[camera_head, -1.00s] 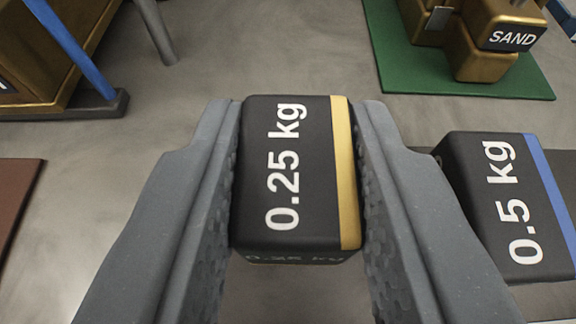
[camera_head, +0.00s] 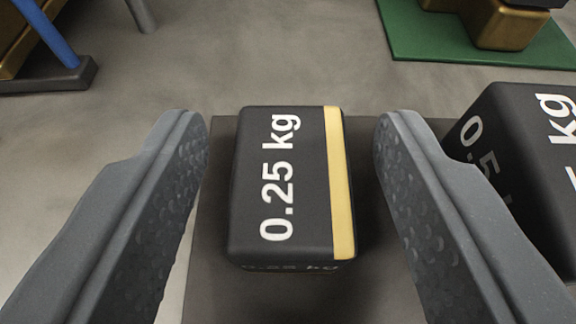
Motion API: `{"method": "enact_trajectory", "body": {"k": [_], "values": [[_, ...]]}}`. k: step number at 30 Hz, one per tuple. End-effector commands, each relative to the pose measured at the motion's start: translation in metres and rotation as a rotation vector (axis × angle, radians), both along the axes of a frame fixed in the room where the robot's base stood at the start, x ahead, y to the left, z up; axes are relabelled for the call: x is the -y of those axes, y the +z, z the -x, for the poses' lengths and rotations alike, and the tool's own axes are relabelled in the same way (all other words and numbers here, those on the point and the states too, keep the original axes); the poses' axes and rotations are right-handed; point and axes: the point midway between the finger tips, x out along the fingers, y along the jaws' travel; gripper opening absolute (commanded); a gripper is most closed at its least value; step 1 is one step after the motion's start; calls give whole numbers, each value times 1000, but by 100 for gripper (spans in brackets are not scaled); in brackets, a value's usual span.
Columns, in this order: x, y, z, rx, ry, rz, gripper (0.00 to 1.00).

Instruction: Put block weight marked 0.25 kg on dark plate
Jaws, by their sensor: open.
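The black block weight marked 0.25 kg (camera_head: 280,185), with a yellow stripe on its right side, rests on the dark plate (camera_head: 212,270). My gripper (camera_head: 290,130) is open around it, with a clear gap between each finger and the block. The block stands flat with its label facing up. The plate's right part is hidden behind my right finger and another weight.
A larger black weight marked 0.5 kg (camera_head: 510,120) stands close on the right, partly behind my right finger. A green mat (camera_head: 440,45) with a brass-coloured object (camera_head: 500,28) lies at the back right. A blue post (camera_head: 48,35) on a dark foot stands at the back left. Grey floor between is clear.

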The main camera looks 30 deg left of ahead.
Motion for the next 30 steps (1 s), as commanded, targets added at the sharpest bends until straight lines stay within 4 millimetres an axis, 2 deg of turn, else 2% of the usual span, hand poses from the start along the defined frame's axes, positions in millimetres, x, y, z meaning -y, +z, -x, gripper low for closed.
{"method": "enact_trajectory", "body": {"k": [5,24,30], "values": [[6,5,9,-1,0,1,48],[47,38,77,0,0,0,48],[54,45,89,2,1,-1,48]]}}
